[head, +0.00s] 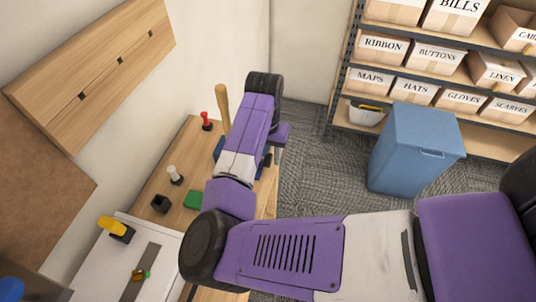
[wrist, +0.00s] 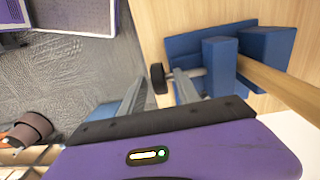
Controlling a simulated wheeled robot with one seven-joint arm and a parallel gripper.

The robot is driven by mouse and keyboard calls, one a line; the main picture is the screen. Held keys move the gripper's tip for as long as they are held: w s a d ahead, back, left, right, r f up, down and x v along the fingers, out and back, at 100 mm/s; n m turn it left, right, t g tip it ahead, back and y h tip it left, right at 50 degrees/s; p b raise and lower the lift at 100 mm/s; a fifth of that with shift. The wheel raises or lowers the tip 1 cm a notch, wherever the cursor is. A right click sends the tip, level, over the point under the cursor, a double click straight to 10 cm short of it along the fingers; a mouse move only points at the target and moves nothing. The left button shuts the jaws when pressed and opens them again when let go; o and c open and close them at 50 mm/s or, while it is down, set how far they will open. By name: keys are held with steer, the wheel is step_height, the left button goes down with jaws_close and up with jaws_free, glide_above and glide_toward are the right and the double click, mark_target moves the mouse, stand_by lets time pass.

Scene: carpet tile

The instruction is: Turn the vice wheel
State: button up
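The blue vice (wrist: 221,65) is on the wooden bench top in the wrist view. Its dark wheel (wrist: 158,78) sits on a short grey shaft sticking out toward the left, past the bench edge. A wooden rod (wrist: 278,84) lies between the vice's blue blocks. My gripper (wrist: 162,84) is open, with one grey finger on each side of the wheel; I cannot tell whether either finger touches it. In the head view my arm hides most of the vice, with a blue part (head: 218,149) showing beside it, and the wheel is hidden.
The bench (head: 190,150) holds a red-topped item (head: 206,121), a white item (head: 175,175), a black cup (head: 160,204) and a green block (head: 193,200). A blue bin (head: 413,150) and shelves of labelled boxes (head: 437,58) stand right. Carpet (head: 312,180) lies between.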

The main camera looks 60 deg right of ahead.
jaws_close()
steer(key=shift+h+b, duration=0.3)
steer(key=shift+b, duration=0.05)
steer(key=h+b, duration=0.1)
steer(key=b, duration=0.1)
steer(key=t+h+b, duration=0.1)
steer(key=shift+s+a+f+h, duration=0.1)
steer(key=shift+a+f+h, duration=0.2)
steer(key=t+h+b, duration=0.1)
steer(key=h+b, duration=0.1)
steer(key=b, duration=0.2)
steer(key=shift+a+f+b, duration=0.1)
steer(key=shift+a+b, duration=0.05)
steer(key=shift+b, duration=0.2)
steer(key=h+b, duration=0.1)
steer(key=b, duration=0.2)
steer(key=t+h+b, duration=0.1)
steer(key=h+b, duration=0.1)
steer(key=b, duration=0.2)
steer(key=h+b, duration=0.1)
steer(key=b, duration=0.3)
steer(key=shift+s+a+f+t, duration=0.15)
steer(key=shift+a+f+t, duration=0.1)
steer(key=shift+a+t, duration=0.05)
steer(key=h+b, duration=0.2)
steer(key=b, duration=0.3)
steer(key=shift+a+r+t, duration=0.1)
steer(key=shift+t, duration=0.2)
